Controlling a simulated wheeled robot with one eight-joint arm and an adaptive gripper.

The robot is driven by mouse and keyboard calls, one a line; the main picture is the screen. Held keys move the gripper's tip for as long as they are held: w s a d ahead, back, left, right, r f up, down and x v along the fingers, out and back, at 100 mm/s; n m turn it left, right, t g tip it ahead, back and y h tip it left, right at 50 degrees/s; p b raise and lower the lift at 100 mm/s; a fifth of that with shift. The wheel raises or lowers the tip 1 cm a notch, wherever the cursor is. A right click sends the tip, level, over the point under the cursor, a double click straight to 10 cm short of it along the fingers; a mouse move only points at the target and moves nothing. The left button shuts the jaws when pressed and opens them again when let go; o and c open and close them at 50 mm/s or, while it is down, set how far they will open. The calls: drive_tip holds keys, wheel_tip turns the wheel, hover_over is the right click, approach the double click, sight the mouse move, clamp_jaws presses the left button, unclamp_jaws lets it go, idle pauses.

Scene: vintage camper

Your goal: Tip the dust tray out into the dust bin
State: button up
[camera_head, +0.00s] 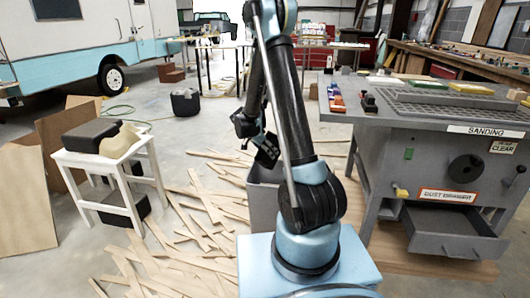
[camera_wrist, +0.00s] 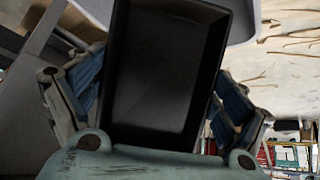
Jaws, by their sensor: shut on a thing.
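A black rectangular tray (camera_wrist: 165,75) fills the middle of the wrist view, its hollow side facing the camera. My gripper (camera_wrist: 158,95) is shut on it, with blue-padded fingers at its left and right sides. No dust can be made out in its dark inside. In the head view my gripper (camera_head: 265,152) hangs low behind my arm, above a grey open box (camera_head: 261,207) that looks like the dust bin. My arm hides much of this box. The tray is hard to tell from the gripper there.
A grey sanding table (camera_head: 430,125) stands at the right, its lower drawer (camera_head: 445,240) pulled open. Wood strips (camera_head: 190,225) litter the floor. A dark bin (camera_head: 185,102) stands farther back.

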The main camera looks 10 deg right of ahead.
drive_tip(key=g+y, duration=0.1)
drive_tip(key=y, duration=0.2)
drive_tip(key=g+y, duration=0.2)
drive_tip(key=y, duration=0.1)
drive_tip(key=shift+d, duration=0.1)
drive_tip(key=g+y, duration=0.2)
drive_tip(key=y, duration=0.2)
